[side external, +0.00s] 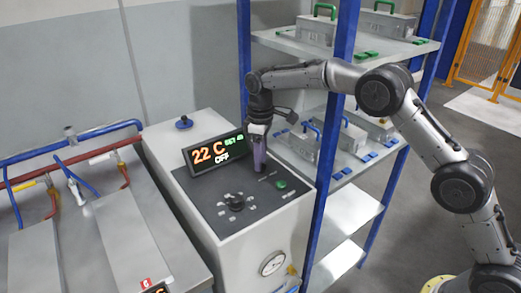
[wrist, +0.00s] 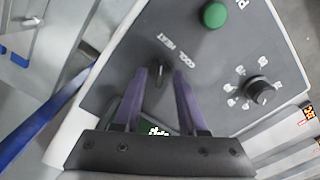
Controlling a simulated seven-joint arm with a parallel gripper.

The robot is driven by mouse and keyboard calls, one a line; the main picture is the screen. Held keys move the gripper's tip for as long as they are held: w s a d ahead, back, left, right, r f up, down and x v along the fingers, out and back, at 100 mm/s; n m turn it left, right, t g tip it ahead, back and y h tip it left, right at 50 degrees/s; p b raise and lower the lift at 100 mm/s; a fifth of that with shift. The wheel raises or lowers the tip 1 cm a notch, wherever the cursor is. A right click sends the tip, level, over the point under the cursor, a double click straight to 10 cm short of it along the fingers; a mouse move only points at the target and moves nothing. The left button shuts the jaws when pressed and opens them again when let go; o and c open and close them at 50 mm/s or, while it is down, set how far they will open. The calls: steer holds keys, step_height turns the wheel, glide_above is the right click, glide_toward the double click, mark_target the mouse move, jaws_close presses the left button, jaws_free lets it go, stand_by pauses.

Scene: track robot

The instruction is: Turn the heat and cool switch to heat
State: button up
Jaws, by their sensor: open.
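The heat and cool switch (wrist: 159,72) is a small dark lever on the dark panel, below the printed words COOL and HEAT in the wrist view. My gripper (wrist: 166,73) is open, with its two purple fingers pointing at the panel. The lever shows between the fingertips, nearer the left finger; I cannot tell whether they touch. In the side view my gripper (side external: 260,167) points down over the back right of the panel (side external: 209,207) and hides the switch. The display (side external: 215,151) reads 22 C and OFF.
A green button (side external: 281,184) and a black rotary knob (side external: 236,201) sit on the same panel. The display stands close to the left of my gripper. A blue-posted shelf (side external: 336,100) with metal boxes stands to the right. A pressure gauge (side external: 272,264) is on the front.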

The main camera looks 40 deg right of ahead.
step_height(320, 180, up, 14)
stand_by(0.5)
steer(key=shift+f, duration=0.1)
steer(key=s+d+r+m+t+y, duration=0.1)
steer(key=s+d+r+m+t, duration=0.1)
steer(key=s+r, duration=0.5)
steer(key=s+d+r+m+t, duration=0.1)
steer(key=s+d+r+m, duration=0.15)
steer(key=s, duration=0.85)
steer(key=s+d+f+m+t, duration=0.1)
steer(key=s+f, duration=0.2)
steer(key=s, duration=0.4)
steer(key=s+d+f, duration=0.1)
steer(key=s+f, duration=0.3)
steer(key=s, duration=0.3)
steer(key=s+d+f+m+t+h, duration=0.1)
steer(key=s+d+f, duration=0.1)
steer(key=s, duration=0.5)
steer(key=shift+s+f+m+t, duration=0.3)
steer(key=shift+s+f+m, duration=0.1)
steer(key=shift+f, duration=0.5)
